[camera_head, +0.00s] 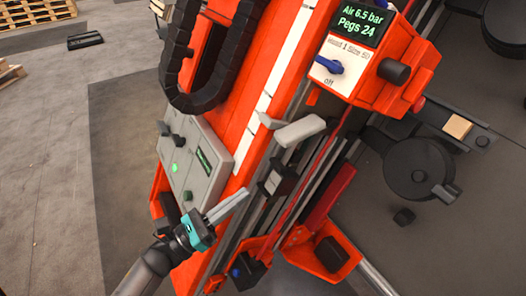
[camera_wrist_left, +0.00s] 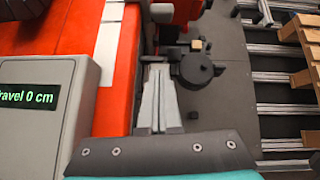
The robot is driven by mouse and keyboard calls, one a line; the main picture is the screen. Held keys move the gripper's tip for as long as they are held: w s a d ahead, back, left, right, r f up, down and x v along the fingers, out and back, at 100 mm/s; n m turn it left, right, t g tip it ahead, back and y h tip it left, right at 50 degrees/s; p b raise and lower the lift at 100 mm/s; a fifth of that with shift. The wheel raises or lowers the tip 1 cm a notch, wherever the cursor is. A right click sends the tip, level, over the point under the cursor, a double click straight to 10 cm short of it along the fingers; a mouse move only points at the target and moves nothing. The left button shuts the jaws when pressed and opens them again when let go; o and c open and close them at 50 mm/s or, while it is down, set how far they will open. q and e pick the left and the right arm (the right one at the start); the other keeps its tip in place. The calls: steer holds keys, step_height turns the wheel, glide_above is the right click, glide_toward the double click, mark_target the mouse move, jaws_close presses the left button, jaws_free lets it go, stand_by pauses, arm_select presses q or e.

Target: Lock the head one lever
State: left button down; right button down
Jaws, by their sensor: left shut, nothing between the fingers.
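A light grey lever-like handle (camera_head: 298,130) stands out from the orange gantry beam, just below the orange head box (camera_head: 380,45); I cannot tell for sure that it is the head one lever. A similar pale piece shows at the top of the left wrist view (camera_wrist_left: 161,13). My right gripper is out of view.
A grey control box (camera_head: 195,165) with a green light sits left of the rail; its screen reads "Travel 0 cm" in the left wrist view (camera_wrist_left: 28,98). A black cable chain (camera_head: 180,60) loops over the beam. A dark round unit (camera_head: 418,168) stands at right. Pallets lie beyond.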

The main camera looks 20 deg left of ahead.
mark_target(300, 130)
arm_select(q)
steer(key=shift+r+m+g+h, duration=0.3)
steer(key=shift+r+m+h, duration=0.15)
steer(key=shift+m, duration=0.55)
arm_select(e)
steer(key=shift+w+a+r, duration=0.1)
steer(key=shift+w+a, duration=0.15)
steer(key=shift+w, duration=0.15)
arm_select(q)
steer(key=x, duration=0.9)
steer(key=shift+w+r, duration=0.15)
steer(key=shift+w, duration=0.05)
step_height(300, 130, up, 3)
steer(key=shift+d+r, duration=0.1)
steer(key=shift+r+p, duration=0.3)
steer(key=shift+r, duration=0.15)
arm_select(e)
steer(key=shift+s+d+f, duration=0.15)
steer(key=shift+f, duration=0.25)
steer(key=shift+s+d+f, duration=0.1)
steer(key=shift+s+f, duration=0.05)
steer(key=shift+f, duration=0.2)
